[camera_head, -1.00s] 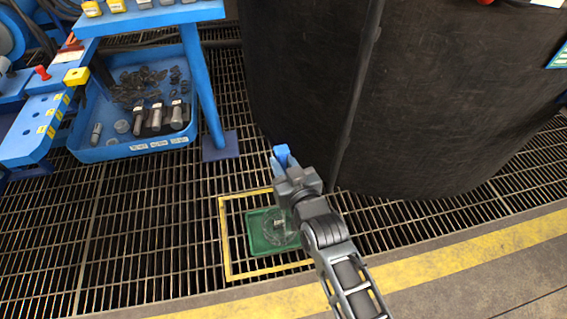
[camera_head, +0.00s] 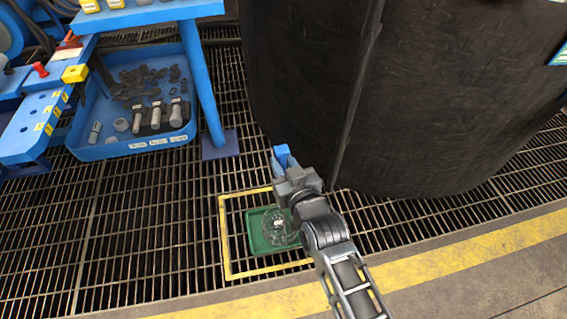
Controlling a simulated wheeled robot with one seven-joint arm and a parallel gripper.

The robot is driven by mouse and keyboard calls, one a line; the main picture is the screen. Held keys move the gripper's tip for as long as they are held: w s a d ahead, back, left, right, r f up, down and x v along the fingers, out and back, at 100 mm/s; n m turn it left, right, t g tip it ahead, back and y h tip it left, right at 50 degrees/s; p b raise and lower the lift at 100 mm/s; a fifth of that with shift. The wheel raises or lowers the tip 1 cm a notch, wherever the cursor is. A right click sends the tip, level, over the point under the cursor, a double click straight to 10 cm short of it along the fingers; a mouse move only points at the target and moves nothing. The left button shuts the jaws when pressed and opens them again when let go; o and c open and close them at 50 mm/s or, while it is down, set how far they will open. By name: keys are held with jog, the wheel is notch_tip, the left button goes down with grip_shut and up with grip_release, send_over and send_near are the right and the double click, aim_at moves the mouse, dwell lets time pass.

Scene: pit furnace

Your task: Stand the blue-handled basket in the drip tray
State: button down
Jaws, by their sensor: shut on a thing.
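My gripper (camera_head: 287,165) is shut on the blue handle (camera_head: 282,154) of the basket, beside the foot of the big black furnace. The wire basket (camera_head: 278,228) shows below the gripper, round and grey, partly hidden by my arm. In the picture it lies over the green drip tray (camera_head: 256,240). I cannot tell whether the basket touches the tray floor or hangs a little above it. The tray's right side is hidden behind my arm.
A yellow frame (camera_head: 224,240) is marked around the tray on the grating. The dark furnace wall (camera_head: 300,90) stands close behind my gripper. A blue bin (camera_head: 85,140) with metal parts is at upper left, beside a blue table leg (camera_head: 205,90). Open grating lies to the left.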

jog(key=shift+w+r, duration=0.1)
jog(key=shift+r, duration=0.1)
jog(key=c, duration=0.8)
grip_release()
jog(key=shift+f, duration=0.1)
jog(key=shift+o, duration=0.7)
jog(key=shift+f, duration=0.25)
jog(key=o, duration=0.4)
jog(key=shift+r, duration=0.1)
jog(key=p+v, duration=0.1)
jog(key=v, duration=1)
jog(key=shift+r+p, duration=0.1)
jog(key=shift+p, duration=0.25)
